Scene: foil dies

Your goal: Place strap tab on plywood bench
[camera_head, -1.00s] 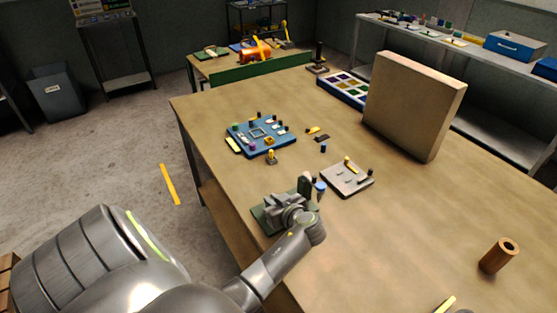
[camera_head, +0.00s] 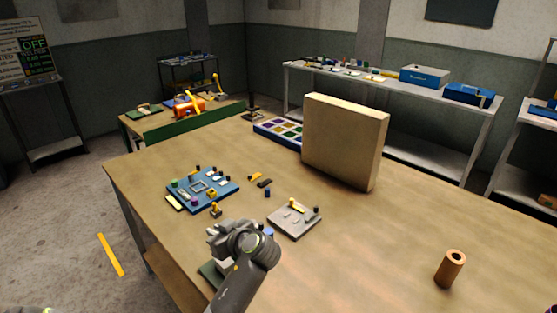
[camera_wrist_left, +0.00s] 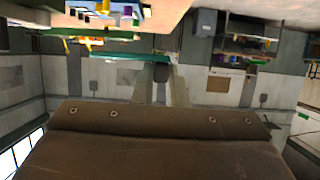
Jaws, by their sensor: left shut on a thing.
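My left gripper (camera_head: 222,234) is above the near left part of a large brown wooden bench (camera_head: 350,250), which I take for the plywood bench. It is over a dark green pad, left of the grey plate. In the left wrist view, the two pale fingers (camera_wrist_left: 162,88) close on a small dark piece (camera_wrist_left: 161,73), which I take for the strap tab. Its shape is mostly hidden, and in the head view the wrist covers it. My right gripper is not in view.
A blue board (camera_head: 203,189) with small parts, a grey plate (camera_head: 294,220) and a blue bin (camera_head: 278,131) lie on the bench. A tall tan panel (camera_head: 343,143) stands behind; a copper tube (camera_head: 450,268) stands at right. The bench's middle right is clear.

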